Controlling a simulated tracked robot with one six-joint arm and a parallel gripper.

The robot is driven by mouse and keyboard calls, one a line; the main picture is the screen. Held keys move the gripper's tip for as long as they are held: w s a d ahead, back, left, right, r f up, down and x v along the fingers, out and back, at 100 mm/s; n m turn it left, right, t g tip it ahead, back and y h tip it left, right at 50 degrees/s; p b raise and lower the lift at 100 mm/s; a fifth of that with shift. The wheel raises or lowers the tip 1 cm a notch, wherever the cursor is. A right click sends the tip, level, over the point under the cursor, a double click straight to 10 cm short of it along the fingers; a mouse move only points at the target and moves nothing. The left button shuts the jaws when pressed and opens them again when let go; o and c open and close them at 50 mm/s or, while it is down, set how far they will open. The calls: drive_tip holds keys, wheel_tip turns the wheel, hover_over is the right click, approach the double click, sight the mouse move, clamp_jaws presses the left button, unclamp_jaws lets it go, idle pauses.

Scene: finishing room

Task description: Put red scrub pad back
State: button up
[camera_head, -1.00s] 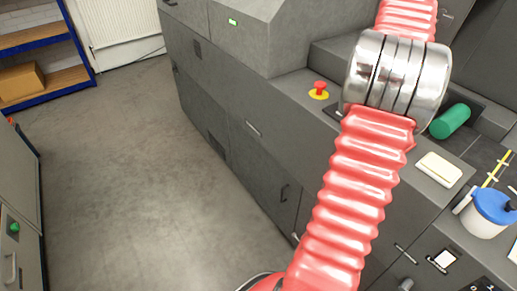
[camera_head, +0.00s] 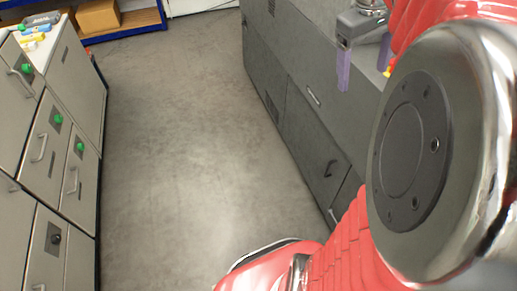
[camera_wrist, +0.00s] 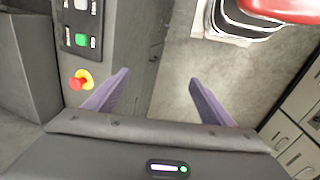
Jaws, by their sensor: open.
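I cannot make out the red scrub pad in either current view. My gripper (camera_head: 363,68) hangs at the upper right of the head view, in front of the grey machine, partly hidden by my red arm. Its purple fingers are spread apart. The wrist view also shows my gripper (camera_wrist: 159,78) open, with nothing between the fingers, above the grey machine edge and the floor.
A grey machine (camera_head: 315,128) runs along the right. Its red emergency stop (camera_wrist: 78,84) shows beside a finger in the wrist view. A drawer cabinet (camera_head: 75,95) with small items on top stands left. Concrete floor (camera_head: 190,140) between them is clear. Cardboard boxes (camera_head: 98,16) sit on a blue shelf behind.

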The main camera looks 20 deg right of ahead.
drive_tip(key=s+a+f+t+y, duration=0.1)
drive_tip(key=a+f+t, duration=0.1)
drive_tip(key=a, duration=0.7)
drive_tip(key=s+a+f+t, duration=0.1)
drive_tip(key=a+f, duration=0.3)
drive_tip(key=a, duration=0.5)
drive_tip(key=s+a+f+t+y, duration=0.1)
drive_tip(key=s+a+f+t, duration=0.1)
drive_tip(key=a, duration=0.8)
drive_tip(key=shift+s+f+t+y, duration=0.3)
drive_tip(key=shift+f, duration=0.55)
drive_tip(key=shift+a, duration=0.1)
drive_tip(key=shift+c, duration=0.6)
